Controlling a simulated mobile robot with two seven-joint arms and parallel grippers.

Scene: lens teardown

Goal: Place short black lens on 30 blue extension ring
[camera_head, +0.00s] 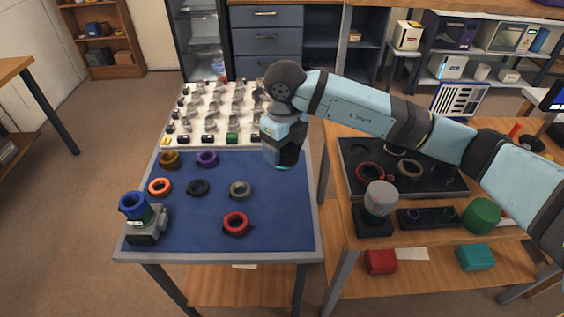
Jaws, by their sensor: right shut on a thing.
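A blue ring (133,206) sits at the front left of the blue mat, on top of a green ring above a grey camera body (147,236). A low black ring-shaped piece (198,188) lies on the mat; I cannot tell if it is the short black lens. My right gripper (282,163) points down over the mat's back right part, far to the right of the blue ring. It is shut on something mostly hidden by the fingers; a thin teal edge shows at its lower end. My left gripper is not in view.
Brown, purple, orange, grey and red rings (235,223) lie on the blue mat (270,235). A white board (195,137) with several small parts is behind it. A dark tray (350,183) with rings stands on the right table. The mat's front right is clear.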

